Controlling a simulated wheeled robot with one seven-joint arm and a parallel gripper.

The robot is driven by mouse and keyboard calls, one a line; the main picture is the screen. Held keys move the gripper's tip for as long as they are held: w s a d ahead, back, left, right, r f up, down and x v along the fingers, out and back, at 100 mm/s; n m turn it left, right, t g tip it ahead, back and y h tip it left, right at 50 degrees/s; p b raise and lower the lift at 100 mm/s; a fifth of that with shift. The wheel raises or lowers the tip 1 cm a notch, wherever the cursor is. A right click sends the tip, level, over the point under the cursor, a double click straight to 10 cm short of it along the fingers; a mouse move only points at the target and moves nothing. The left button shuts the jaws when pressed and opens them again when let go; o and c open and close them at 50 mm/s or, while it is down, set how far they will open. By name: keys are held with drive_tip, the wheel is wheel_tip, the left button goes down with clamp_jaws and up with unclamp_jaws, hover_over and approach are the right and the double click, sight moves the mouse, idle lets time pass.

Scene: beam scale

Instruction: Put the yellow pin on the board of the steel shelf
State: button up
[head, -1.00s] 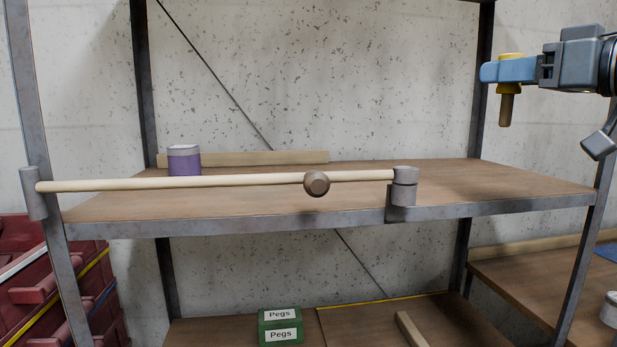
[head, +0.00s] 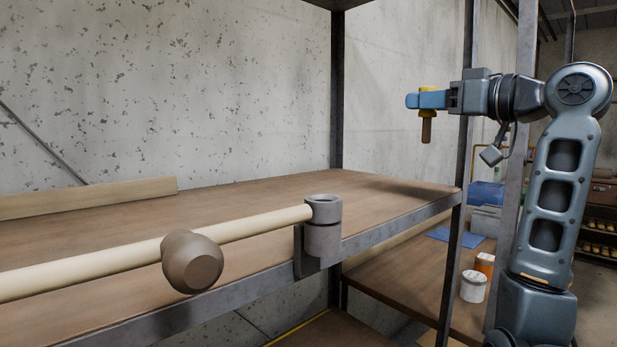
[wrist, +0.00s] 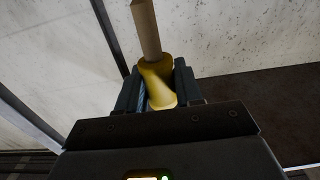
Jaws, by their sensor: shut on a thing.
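My gripper (head: 427,99) is shut on the yellow pin (head: 427,118), which hangs upright with its brown shank pointing down. The pin also shows between the fingers in the wrist view (wrist: 156,78). My gripper holds it in the air above the level of the board, near the right end of the steel shelf (head: 334,100). The shelf's wooden board (head: 390,196) lies lower and is apart from the pin. The fingers hide part of the pin's head.
A pale wooden beam (head: 260,223) with a brown knob (head: 192,262) runs along the board's front edge to a grey cup-like holder (head: 323,240). A wooden strip (head: 90,196) lies at the back left. The right part of the board is bare. A lower bench carries a white jar (head: 473,286).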

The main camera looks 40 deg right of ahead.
drive_tip(key=shift+w+a+f, duration=1.25)
drive_tip(key=shift+a+f, duration=0.2)
drive_tip(key=shift+f, duration=0.35)
drive_tip(key=shift+w+a+f, duration=1.2)
drive_tip(key=shift+a+f, duration=0.3)
drive_tip(key=shift+f, duration=0.3)
drive_tip(key=shift+w+a+f, duration=1.25)
drive_tip(key=shift+a+f, duration=0.2)
drive_tip(key=shift+f, duration=0.35)
drive_tip(key=shift+f, duration=0.1)
drive_tip(key=shift+f, duration=0.15)
drive_tip(key=o, duration=1)
